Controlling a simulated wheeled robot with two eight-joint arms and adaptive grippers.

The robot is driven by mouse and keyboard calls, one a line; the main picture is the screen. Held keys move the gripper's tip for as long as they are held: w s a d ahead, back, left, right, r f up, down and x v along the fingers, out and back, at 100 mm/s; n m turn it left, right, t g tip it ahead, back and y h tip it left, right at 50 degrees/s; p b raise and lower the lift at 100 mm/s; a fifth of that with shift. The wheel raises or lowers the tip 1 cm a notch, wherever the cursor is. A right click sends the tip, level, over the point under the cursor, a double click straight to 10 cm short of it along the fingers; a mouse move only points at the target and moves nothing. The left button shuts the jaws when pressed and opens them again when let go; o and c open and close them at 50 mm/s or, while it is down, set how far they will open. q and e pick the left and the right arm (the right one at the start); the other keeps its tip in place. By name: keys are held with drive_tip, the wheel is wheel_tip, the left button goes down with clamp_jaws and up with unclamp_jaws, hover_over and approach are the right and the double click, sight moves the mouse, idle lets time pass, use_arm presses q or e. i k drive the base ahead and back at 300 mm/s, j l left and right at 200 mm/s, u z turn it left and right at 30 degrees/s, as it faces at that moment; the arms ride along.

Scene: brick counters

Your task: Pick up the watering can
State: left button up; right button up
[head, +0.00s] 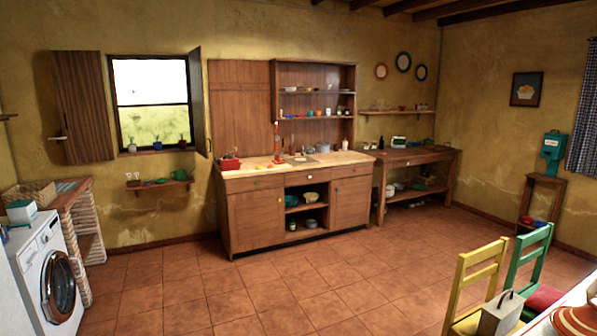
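A small dark green object that looks like the watering can (180,175) sits at the right end of a small wooden wall shelf (150,185), below the window. It is far from me and too small to make out in detail. Neither of my grippers shows in the head view.
A wooden kitchen counter (255,215) stands right of the shelf. A washing machine (45,270) and a brick-legged counter (72,194) are at the left. Yellow (468,290) and green (524,255) chairs and a table are at the lower right. The tiled floor (215,300) between is clear.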

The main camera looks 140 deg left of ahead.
sight(180, 174)
drive_tip(key=u, duration=5.35)
drive_tip(key=i+u, duration=0.15)
drive_tip(key=i, duration=5.6)
drive_tip(key=i+j+z, duration=0.15)
drive_tip(key=i, duration=0.35)
drive_tip(key=i+j+z, duration=0.15)
drive_tip(key=i, duration=0.4)
drive_tip(key=i+j+z, duration=0.15)
drive_tip(key=i, duration=0.35)
drive_tip(key=i+j+z, duration=0.15)
drive_tip(key=i+j, duration=0.2)
drive_tip(key=i+j+z, duration=0.7)
drive_tip(key=i, duration=0.2)
